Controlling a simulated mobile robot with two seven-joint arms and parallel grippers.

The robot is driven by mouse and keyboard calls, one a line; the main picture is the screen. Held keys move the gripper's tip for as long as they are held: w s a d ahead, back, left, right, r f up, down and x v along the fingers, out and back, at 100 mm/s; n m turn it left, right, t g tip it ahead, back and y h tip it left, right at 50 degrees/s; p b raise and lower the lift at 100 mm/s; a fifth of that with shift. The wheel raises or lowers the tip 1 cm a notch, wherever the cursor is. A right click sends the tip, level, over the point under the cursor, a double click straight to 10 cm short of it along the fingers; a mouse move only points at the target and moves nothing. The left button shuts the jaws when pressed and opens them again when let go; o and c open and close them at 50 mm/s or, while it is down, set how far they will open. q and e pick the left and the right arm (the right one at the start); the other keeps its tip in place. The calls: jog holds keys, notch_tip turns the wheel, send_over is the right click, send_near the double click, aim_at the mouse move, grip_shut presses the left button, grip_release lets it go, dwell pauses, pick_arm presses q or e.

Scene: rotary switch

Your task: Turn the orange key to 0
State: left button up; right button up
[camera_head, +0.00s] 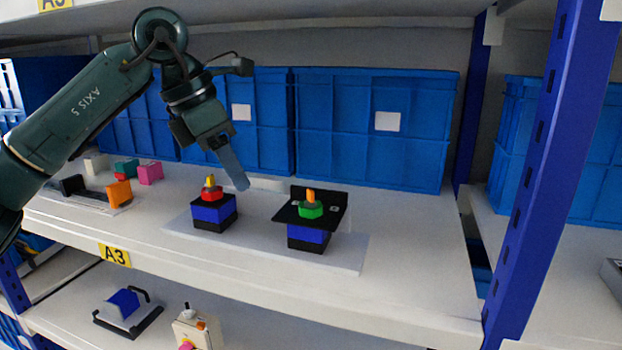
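The orange key (311,195) stands upright on a green round base (311,210), on top of a blue and black switch box (308,236). A black plate (338,200) with small white marks surrounds the green base; the marks are too small to read. My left gripper (235,170) hangs in the air to the left of the orange key, pointing down and right, apart from it. Its fingers overlap in this view, so their opening is unclear. Nothing shows held at their tips. My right gripper is out of view.
Blue bins (375,130) line the back. A blue post (545,170) rises at right. Small coloured blocks (150,173) lie at left.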

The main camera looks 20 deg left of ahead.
pick_arm(q)
jog(key=p, duration=0.2)
send_over(310, 189)
jog(key=s+a, duration=0.2)
jog(key=shift+x, duration=2.6)
jog(key=shift+w+d, duration=0.1)
grip_shut()
